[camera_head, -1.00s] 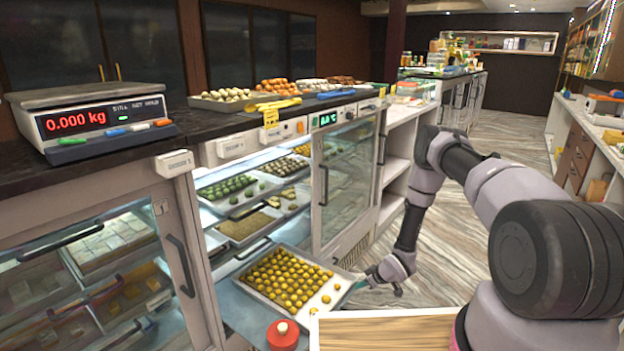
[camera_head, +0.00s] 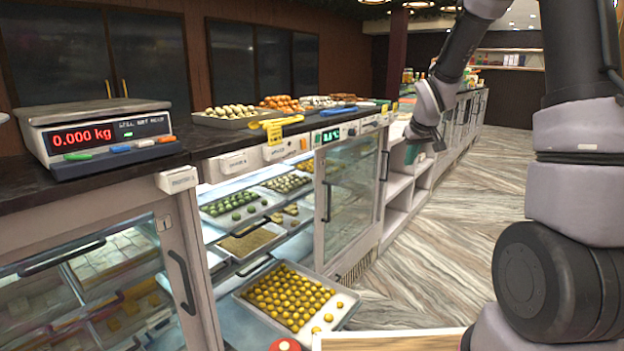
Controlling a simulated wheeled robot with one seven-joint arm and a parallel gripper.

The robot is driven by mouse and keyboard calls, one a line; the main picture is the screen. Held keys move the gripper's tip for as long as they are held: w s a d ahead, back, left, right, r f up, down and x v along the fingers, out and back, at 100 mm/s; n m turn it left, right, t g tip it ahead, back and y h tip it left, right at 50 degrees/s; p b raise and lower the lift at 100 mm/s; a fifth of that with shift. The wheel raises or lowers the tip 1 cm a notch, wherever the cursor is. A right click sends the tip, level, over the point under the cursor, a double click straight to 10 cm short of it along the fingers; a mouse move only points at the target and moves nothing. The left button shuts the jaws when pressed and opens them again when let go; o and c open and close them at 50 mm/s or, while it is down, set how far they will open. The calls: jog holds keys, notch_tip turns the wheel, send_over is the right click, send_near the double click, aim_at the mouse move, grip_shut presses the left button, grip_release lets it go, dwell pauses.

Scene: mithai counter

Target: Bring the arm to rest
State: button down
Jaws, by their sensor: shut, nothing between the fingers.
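My arm is raised on the right side of the view, its upper links cut off by the top edge. My gripper (camera_head: 412,156) hangs from the wrist at the upper right, pointing down, in front of the white shelves past the display cabinet. It is shut and holds nothing. It is clear of the tray (camera_head: 349,309) of yellow sweets, which sticks out of the open cabinet at the lower middle.
The counter carries a scale (camera_head: 97,134) reading 0.000 kg, trays of sweets and yellow tongs (camera_head: 276,123). A wooden board (camera_head: 390,341) and a red lid (camera_head: 285,344) are at the bottom edge. The patterned floor (camera_head: 440,235) is free.

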jog(key=s+r+m, duration=0.4)
jog(key=s+r, duration=1)
jog(key=s, duration=0.2)
jog(key=s+a+r+m+y, duration=0.1)
jog(key=s+a, duration=0.1)
jog(key=s, duration=0.6)
jog(key=s+a+r+m+y, duration=0.1)
jog(key=s+a, duration=0.1)
jog(key=s, duration=0.5)
jog(key=shift+s+r, duration=0.4)
